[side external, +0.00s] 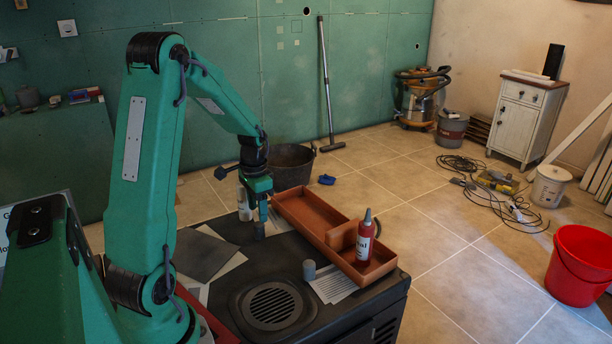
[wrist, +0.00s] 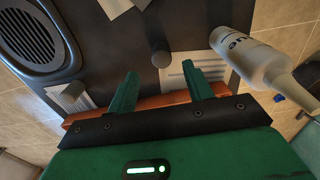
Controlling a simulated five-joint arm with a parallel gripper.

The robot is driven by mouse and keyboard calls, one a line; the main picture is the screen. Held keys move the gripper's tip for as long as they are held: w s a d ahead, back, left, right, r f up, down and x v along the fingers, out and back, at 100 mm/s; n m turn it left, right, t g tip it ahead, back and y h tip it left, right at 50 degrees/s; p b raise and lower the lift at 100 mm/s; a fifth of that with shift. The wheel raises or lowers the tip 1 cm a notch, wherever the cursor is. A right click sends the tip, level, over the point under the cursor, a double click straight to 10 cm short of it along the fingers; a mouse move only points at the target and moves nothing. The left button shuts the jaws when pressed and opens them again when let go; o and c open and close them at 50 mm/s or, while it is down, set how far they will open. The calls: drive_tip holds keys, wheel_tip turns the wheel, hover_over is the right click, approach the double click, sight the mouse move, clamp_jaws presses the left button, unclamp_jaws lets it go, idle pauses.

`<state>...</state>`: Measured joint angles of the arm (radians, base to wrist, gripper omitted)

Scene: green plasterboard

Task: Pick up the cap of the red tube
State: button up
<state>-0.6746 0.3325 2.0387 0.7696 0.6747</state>
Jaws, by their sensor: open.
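The red tube (side external: 365,242) stands upright at the near end of the orange tray, a tapered nozzle on top. Two loose grey cylinders look like caps. One cap (side external: 309,270) stands on a striped paper nearer the red tube; it also shows at lower left in the wrist view (wrist: 70,92). The other cap (side external: 260,231) stands below my gripper (side external: 262,208). In the wrist view this cap (wrist: 160,54) is just beyond and between the fingertips of my open, empty gripper (wrist: 160,70). The red tube is not visible in the wrist view.
A white bottle (side external: 244,203) stands behind my gripper; in the wrist view the bottle (wrist: 252,58) is right of the fingers. The orange tray (side external: 300,212) borders the dark worktop on the right. A round grille (side external: 273,304) is in the worktop's near part.

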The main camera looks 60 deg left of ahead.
sight(259, 223)
drive_tip(key=shift+a+f, duration=0.1)
drive_tip(key=shift+f, duration=3.4)
drive_tip(key=c, duration=1)
